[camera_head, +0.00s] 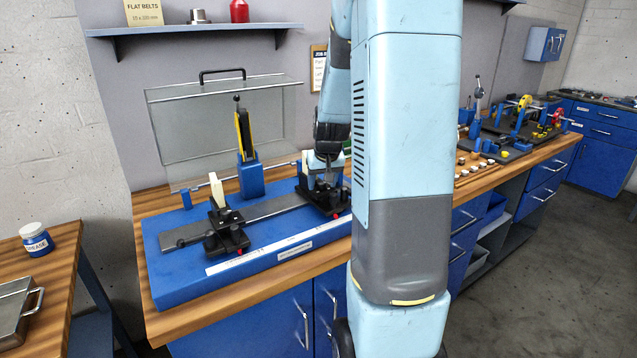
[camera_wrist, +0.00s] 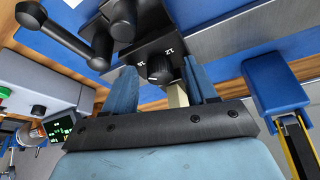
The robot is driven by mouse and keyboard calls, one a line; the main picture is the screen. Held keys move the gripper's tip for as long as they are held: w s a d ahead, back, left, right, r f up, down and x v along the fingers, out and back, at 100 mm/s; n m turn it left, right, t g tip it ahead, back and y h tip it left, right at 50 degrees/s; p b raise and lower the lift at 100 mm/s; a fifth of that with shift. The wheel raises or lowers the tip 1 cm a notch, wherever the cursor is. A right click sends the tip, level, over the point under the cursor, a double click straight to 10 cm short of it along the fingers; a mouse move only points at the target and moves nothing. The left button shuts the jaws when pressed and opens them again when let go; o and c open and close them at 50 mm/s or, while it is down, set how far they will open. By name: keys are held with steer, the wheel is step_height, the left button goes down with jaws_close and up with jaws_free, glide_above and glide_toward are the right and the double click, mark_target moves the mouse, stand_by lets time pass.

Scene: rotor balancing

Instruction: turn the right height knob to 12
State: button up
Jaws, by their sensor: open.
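The right height knob (camera_wrist: 159,68) is a dark ribbed knob on a black block in the wrist view, with small white markings beside it. One marking (camera_wrist: 168,50) looks like 12, turned over in the picture; the knob's exact setting is too small to read. My gripper (camera_wrist: 161,74) is open, with one blue finger on each side of the knob; I cannot tell whether they touch it. In the head view my gripper (camera_head: 327,165) is above the right black support (camera_head: 322,199), and my arm hides part of that support. The knob does not show clearly there.
A black lever handle (camera_wrist: 62,35) juts out near the block. The left black support (camera_head: 226,238) stands on the grey rail (camera_head: 276,207) of the blue base (camera_head: 178,291). A clear guard (camera_head: 195,135) rises behind. A blue post (camera_head: 251,178) stands between.

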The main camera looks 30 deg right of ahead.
steer(key=v, duration=1.3)
steer(key=shift+s+r, duration=0.15)
steer(key=shift+r, duration=0.15)
steer(key=w+f+n, duration=0.1)
steer(key=f+n, duration=0.1)
steer(key=f, duration=0.2)
steer(key=w+d+f+n+y, duration=0.1)
steer(key=w+f+n, duration=0.1)
steer(key=f, duration=0.2)
steer(key=w+f+n+y, duration=0.1)
steer(key=w+f+n, duration=0.1)
steer(key=f, duration=0.2)
steer(key=shift+w+d+f, duration=0.1)
steer(key=shift+d+f, duration=0.25)
steer(key=shift+d, duration=0.05)
stand_by(0.4)
steer(key=shift+c, duration=0.3)
